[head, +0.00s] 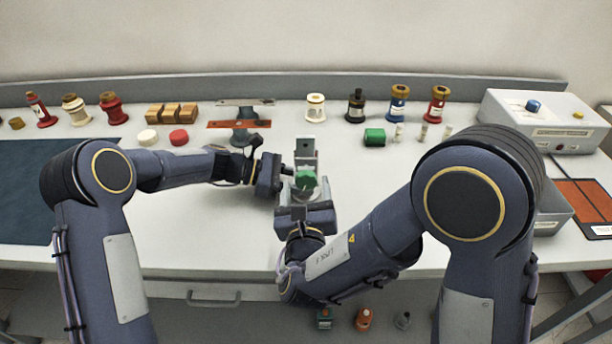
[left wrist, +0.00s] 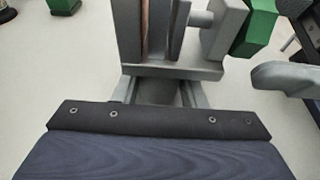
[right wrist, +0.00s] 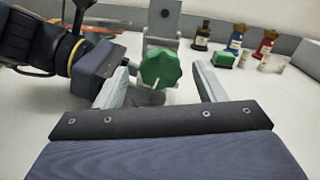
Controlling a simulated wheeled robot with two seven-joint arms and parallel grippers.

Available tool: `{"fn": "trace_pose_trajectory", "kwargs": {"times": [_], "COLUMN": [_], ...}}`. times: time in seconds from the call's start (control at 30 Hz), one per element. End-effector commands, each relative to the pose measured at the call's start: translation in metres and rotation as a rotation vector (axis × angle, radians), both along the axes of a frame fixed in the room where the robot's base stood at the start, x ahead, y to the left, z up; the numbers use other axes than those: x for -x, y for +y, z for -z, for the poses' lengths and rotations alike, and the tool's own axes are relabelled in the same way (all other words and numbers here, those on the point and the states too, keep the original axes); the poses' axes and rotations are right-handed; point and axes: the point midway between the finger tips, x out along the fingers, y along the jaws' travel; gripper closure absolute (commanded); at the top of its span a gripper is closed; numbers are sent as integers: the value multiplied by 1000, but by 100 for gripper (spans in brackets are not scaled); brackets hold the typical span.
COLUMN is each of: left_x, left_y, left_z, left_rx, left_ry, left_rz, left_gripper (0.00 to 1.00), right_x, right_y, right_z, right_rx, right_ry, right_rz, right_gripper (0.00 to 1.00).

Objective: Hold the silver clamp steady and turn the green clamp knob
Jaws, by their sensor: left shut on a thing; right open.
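The silver clamp (head: 305,150) stands upright on the table in front of me, with the green clamp knob (head: 305,181) on its near side. My left gripper (head: 286,176) comes from the left and is shut on the clamp; the clamp body (left wrist: 190,68) fills the space at its fingers in the left wrist view. My right gripper (head: 304,200) is open on the near side of the knob. In the right wrist view, the knob (right wrist: 160,68) appears between the spread fingers, near their tips, with visible gaps on both sides.
A stand with an orange-brown plate (head: 239,124) is behind my left gripper. A grey device box (head: 545,120) is at far right. The table's front middle is clear.

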Motion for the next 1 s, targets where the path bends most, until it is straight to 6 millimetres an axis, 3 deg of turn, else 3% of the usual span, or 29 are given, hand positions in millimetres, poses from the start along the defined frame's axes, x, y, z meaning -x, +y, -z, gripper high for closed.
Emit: {"fn": "trace_pose_trajectory", "kwargs": {"times": [0.23,0.63,0.9,1.0], "left_x": [0,0,0,0], "left_y": [0,1,1,1], "left_z": [0,0,0,0], "left_rx": [-1,-1,-1,-1], "left_ry": [1,0,0,0], "left_rz": [-1,-2,-2,-2], "left_gripper": [75,75,75,75], "right_x": [-33,-39,-39,-39], "right_y": [-1,0,0,0], "right_z": [0,0,0,0], "right_rx": [-1,0,0,-1], "right_ry": [0,0,0,0], "right_rz": [2,0,0,0], "right_gripper": [36,37,73,81]}}
